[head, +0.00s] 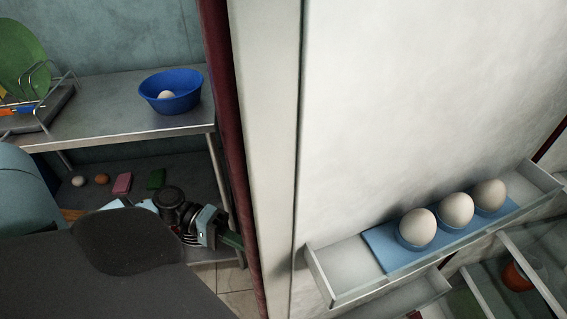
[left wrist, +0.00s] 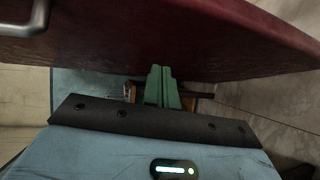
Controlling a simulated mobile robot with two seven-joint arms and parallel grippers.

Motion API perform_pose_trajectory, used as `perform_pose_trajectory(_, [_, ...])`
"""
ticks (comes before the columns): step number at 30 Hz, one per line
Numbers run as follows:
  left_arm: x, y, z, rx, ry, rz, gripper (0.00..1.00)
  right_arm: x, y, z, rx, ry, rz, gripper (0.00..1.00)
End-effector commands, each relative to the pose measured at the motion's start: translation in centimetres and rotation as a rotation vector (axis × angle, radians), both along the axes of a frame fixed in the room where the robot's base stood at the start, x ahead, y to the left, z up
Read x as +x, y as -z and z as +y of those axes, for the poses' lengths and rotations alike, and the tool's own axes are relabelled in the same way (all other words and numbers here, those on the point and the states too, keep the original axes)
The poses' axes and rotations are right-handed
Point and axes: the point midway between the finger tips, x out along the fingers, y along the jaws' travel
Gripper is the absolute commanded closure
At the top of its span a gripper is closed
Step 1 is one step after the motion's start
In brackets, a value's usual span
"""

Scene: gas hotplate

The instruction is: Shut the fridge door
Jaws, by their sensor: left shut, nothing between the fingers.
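The fridge door (head: 400,90) stands open across the head view, its white inner face showing and its dark red outer side (head: 228,150) at the left. An egg rack on the door holds three eggs (head: 455,210). My left gripper (head: 233,241) is at the outer side of the door, its green fingers shut and empty. In the left wrist view the fingertips (left wrist: 163,73) point at the red door (left wrist: 190,40) and appear at or very near its surface; contact cannot be told. A metal handle (left wrist: 30,22) is at the upper left there. My right gripper is not in view.
A metal table (head: 110,115) behind the door carries a blue bowl (head: 170,98) with an egg and a dish rack (head: 40,100). Eggs and a pink sponge (head: 122,183) lie on its lower shelf. Fridge shelves (head: 500,280) show at the lower right.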

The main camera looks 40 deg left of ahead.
Motion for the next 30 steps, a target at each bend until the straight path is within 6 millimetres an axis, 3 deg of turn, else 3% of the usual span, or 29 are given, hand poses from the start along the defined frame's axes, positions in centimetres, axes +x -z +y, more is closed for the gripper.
perform_pose_trajectory(3, [1.8,-2.7,1.4,-0.104,0.022,-0.042,1.0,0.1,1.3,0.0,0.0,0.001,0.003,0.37])
perform_pose_trajectory(7, [2.7,-4.9,2.2,-0.173,0.037,-0.073,1.0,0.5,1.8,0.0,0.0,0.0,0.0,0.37])
perform_pose_trajectory(16, [3.0,-5.8,2.2,-0.195,0.041,-0.085,1.0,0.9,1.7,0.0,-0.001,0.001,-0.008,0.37])
perform_pose_trajectory(20, [3.2,-5.7,1.1,-0.194,0.042,-0.084,1.0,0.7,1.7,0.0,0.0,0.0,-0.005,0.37])
perform_pose_trajectory(30, [4.9,-5.8,-4.7,-0.195,0.042,-0.085,1.0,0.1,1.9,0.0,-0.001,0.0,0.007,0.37])
